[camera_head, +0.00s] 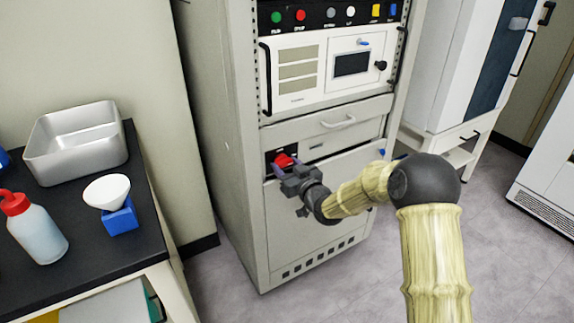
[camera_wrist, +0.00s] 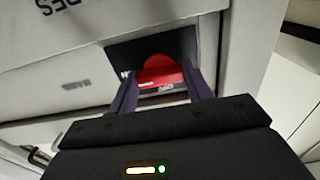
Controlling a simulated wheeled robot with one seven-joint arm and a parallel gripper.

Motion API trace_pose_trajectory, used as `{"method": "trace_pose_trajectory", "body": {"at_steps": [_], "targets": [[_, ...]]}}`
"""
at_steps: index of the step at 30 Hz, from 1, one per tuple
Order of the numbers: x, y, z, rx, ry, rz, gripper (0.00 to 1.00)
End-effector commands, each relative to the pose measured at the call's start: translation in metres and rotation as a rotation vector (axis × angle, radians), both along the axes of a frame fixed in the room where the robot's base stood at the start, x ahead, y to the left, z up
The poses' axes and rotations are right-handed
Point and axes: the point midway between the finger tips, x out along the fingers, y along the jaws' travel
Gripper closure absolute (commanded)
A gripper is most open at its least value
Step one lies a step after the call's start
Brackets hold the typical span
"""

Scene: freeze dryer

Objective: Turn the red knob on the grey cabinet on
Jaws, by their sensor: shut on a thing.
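The grey cabinet (camera_head: 228,144) stands in the middle of the head view. The red knob (camera_head: 283,160) sits on a dark panel on its front, below the drawer handle. The gripper is shut on the knob. The fingers and gripper body hide part of the knob and plate, and the full lettering cannot be read.
A black-topped bench (camera_head: 150,230) at left holds a metal tray (camera_head: 75,165), a white bowl on a blue block (camera_head: 120,218), and a bottle with a red cap (camera_head: 36,232). The cabinet's drawer handle (camera_head: 338,122) juts out above my gripper. Floor (camera_head: 330,290) is clear in front.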

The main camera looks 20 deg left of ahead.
Motion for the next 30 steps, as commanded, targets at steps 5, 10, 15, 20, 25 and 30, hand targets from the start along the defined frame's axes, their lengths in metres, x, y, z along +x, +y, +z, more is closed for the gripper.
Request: {"method": "trace_pose_trajectory", "body": {"at_steps": [5,10,15,20,25,30], "targets": [[-0.0001,-0.0011,-0.0029,0.007,0.018,-0.001,0.74],[-0.0001,-0.0011,-0.003,0.007,0.018,-0.001,0.74],[-0.0001,-0.0011,-0.003,0.007,0.018,-0.001,0.41],[0.0,-0.0008,-0.0019,0.007,0.015,-0.001,0.29],[-0.0001,-0.0006,-0.001,0.008,0.013,-0.001,0.29],[-0.0036,-0.0056,0.0003,0.008,0.011,-0.001,0.29]]}}
